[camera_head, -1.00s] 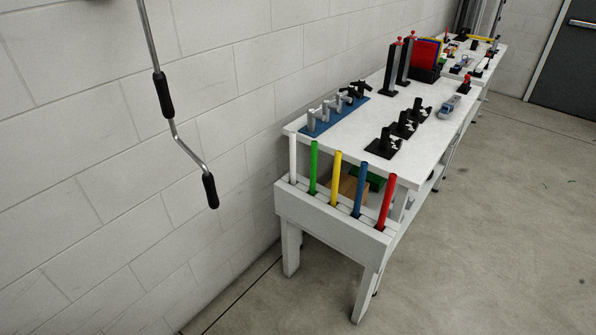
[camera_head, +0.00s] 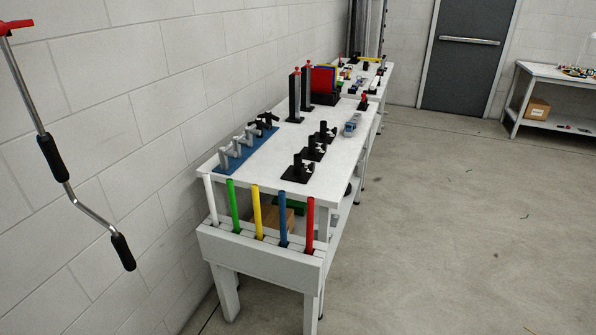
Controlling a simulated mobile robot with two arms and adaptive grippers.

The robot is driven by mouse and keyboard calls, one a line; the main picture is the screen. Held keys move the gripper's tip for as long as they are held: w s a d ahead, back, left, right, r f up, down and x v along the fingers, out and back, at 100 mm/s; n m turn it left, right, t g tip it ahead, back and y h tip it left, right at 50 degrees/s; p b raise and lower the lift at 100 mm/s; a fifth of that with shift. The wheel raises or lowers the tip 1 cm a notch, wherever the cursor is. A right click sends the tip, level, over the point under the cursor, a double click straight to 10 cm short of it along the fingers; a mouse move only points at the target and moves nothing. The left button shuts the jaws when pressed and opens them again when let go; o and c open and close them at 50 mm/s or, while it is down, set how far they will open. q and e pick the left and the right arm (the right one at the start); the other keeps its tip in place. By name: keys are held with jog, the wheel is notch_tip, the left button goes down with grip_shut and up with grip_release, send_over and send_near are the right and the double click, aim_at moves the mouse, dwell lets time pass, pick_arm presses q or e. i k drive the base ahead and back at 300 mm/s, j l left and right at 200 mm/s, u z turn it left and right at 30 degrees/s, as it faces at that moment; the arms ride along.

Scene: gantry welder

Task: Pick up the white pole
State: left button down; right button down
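The white pole (camera_head: 210,199) stands upright at the left end of a row of coloured poles. Its lower end is hidden in the white rack (camera_head: 262,266) at the near end of the workbench. To its right stand a green pole (camera_head: 233,206), a yellow pole (camera_head: 257,212), a blue pole (camera_head: 283,218) and a red pole (camera_head: 309,225). Neither of my grippers shows in the head view.
The white workbench (camera_head: 262,171) runs away along the left wall, holding clamps and fixtures. A metal crank handle (camera_head: 87,207) with black grips hangs at the left front. Open floor (camera_head: 450,230) lies to the right. A second table (camera_head: 545,75) stands far right.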

aim_at(206, 177)
jog(key=i+l+u, duration=0.4)
jog(key=i+l, duration=0.2)
jog(key=l, duration=0.3)
